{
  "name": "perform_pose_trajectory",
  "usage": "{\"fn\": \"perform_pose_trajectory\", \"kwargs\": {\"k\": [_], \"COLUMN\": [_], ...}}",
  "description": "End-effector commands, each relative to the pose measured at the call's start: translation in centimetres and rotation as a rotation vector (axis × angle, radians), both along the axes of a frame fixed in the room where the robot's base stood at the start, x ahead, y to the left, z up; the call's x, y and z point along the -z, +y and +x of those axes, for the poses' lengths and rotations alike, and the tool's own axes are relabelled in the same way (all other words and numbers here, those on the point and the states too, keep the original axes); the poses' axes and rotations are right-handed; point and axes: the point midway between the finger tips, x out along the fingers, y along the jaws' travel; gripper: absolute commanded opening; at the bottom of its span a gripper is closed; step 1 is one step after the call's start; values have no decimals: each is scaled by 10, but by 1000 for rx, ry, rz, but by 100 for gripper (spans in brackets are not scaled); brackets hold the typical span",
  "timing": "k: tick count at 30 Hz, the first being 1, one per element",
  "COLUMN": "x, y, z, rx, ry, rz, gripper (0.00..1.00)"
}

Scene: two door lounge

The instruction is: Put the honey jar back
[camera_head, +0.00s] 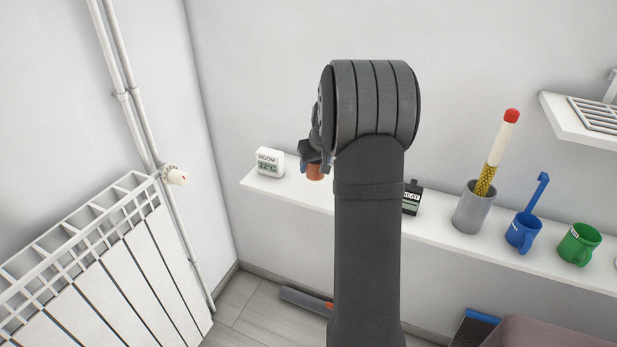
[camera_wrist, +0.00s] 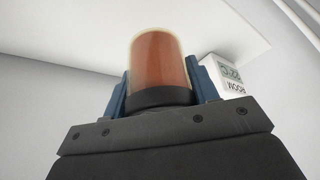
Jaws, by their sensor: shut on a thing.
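My gripper (camera_head: 317,160) is over the left part of the white wall shelf (camera_head: 450,235), partly hidden behind my arm in the head view. It is shut on the honey jar (camera_head: 315,173), an amber-brown jar of which only a small part shows there. In the wrist view the honey jar (camera_wrist: 160,62) stands between the two blue fingers (camera_wrist: 160,95), with a dark band at the gripper end and a pale rim at the far end. I cannot tell whether the jar touches the shelf.
A white room thermometer (camera_head: 270,162) stands at the shelf's left end, close to the jar. Right of my arm are a dark sign (camera_head: 412,198), a grey holder (camera_head: 472,208), a blue mug (camera_head: 522,232) and a green mug (camera_head: 579,244). A radiator (camera_head: 90,270) is at left.

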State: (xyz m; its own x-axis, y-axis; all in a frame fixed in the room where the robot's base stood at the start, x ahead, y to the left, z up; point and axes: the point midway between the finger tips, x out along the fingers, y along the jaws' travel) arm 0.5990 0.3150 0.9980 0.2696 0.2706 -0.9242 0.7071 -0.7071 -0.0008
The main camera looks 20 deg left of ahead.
Motion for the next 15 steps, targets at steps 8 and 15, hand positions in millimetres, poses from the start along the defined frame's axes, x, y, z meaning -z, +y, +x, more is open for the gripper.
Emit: {"fn": "perform_pose_trajectory", "kwargs": {"k": [8,15], "x": [15,48], "y": [21,21], "z": [1,1], "rx": [-1,1], "ry": [-2,0], "rz": [0,0], "gripper": [17,17]}}
